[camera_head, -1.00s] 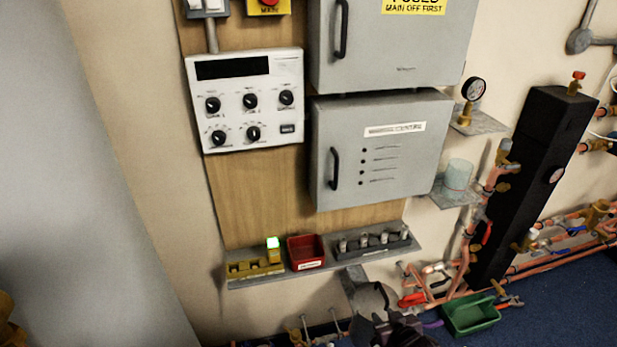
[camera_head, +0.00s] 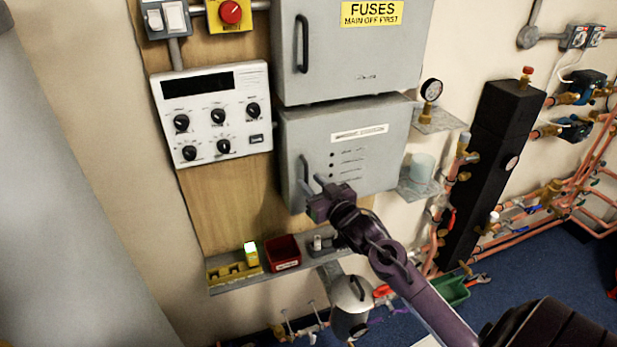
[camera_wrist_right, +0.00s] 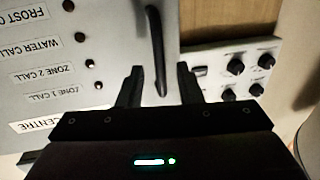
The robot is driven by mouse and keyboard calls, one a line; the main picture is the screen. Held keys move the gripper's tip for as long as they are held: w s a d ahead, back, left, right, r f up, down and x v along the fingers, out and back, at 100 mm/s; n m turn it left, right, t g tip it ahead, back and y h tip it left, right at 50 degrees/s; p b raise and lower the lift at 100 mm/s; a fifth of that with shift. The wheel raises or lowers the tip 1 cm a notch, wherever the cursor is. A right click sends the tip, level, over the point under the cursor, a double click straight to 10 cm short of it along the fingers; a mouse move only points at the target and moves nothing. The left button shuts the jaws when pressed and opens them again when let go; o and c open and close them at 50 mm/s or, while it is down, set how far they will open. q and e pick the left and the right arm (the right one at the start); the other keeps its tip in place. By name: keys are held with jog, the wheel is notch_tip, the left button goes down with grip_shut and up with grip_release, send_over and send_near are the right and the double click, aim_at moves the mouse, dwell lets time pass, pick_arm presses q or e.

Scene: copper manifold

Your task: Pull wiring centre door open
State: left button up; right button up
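The wiring centre door (camera_head: 370,160) is the front of the lower grey wall box and looks shut. Its dark upright handle (camera_head: 303,170) is on the left side of the door. My right gripper (camera_head: 312,183) is at the handle's lower part, in front of the door. In the right wrist view, its two black fingers (camera_wrist_right: 160,70) are spread, with the handle (camera_wrist_right: 155,40) between them and a gap on each side. The door (camera_wrist_right: 100,25) fills the upper left there, with labels upside down. My left gripper is not in view.
The fuse box (camera_head: 355,50) is just above. A white control panel (camera_head: 212,112) is to the left. Below is a shelf (camera_head: 225,287) with a red bin (camera_head: 283,252). A gauge (camera_head: 431,90) and a cup (camera_head: 421,167) stand on brackets to the right.

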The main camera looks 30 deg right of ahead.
jog(key=shift+w, duration=0.9)
jog(key=shift+c, duration=0.2)
grip_shut()
